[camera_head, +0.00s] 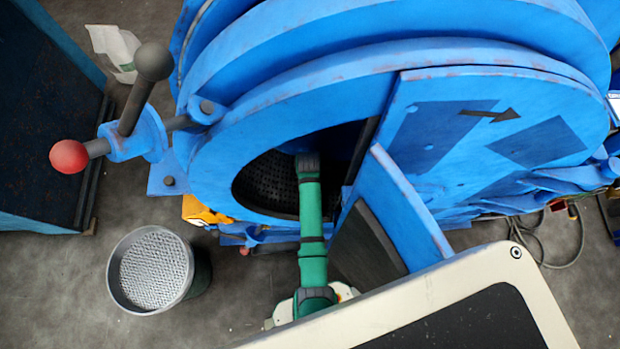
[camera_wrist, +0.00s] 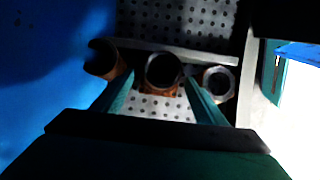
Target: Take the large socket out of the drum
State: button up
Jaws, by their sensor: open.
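The blue drum machine (camera_head: 290,92) has an open front, and its dark perforated drum interior (camera_head: 268,182) shows in the head view. My green arm reaches into this opening, and my gripper is hidden inside there. In the wrist view my gripper (camera_wrist: 158,82) has its two teal fingers apart. A rusty orange ring-shaped socket (camera_wrist: 163,90) lies between the fingers; contact cannot be told. A second rusty socket (camera_wrist: 104,62) lies left of the left finger, and a smaller-looking grey-brown socket (camera_wrist: 217,84) lies right of the right finger. Which is the largest is hard to tell.
A metal ledge (camera_wrist: 185,51) runs behind the sockets on the perforated drum floor (camera_wrist: 165,106). The open blue door (camera_head: 408,205) stands close to the right of my arm. A round bin (camera_head: 192,265) stands on the floor at left. A lever with a red knob (camera_head: 68,157) sticks out left.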

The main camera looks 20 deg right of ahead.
jog(key=shift+w+d+f, duration=0.1)
jog(key=shift+f, duration=0.8)
jog(key=shift+w+d+f, duration=0.1)
jog(key=shift+f, duration=0.75)
grip_shut()
jog(key=shift+r, duration=0.1)
jog(key=shift+w, duration=0.1)
jog(key=shift+r, duration=0.25)
notch_tip(320, 180, up, 10)
jog(key=shift+f, duration=0.25)
